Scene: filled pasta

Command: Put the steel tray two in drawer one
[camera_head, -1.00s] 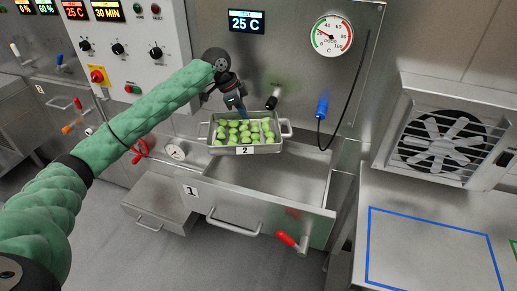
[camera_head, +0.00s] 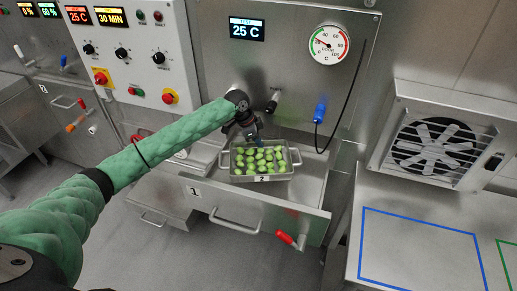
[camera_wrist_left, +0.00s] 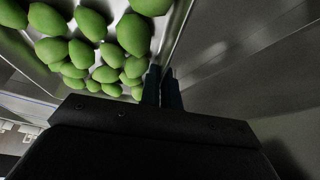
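The steel tray two (camera_head: 284,175), labelled 2 and filled with green pasta pieces, is level at the open drawer one (camera_head: 262,212), over or inside its back left part. I cannot tell whether it touches the drawer floor. Drawer one is pulled out, with a 1 on its front. My left gripper (camera_head: 250,132) reaches down to the tray's far rim. In the left wrist view its fingers (camera_wrist_left: 164,84) are close together on the rim beside the green pieces (camera_wrist_left: 90,50). My right gripper is not in view.
A red-handled lever (camera_head: 290,240) sticks out at the drawer front's right. A black knob (camera_head: 272,105) and a blue plug (camera_head: 320,112) with a cable are on the panel behind. A steel counter (camera_head: 420,230) with blue outline and a fan unit (camera_head: 435,145) stand right.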

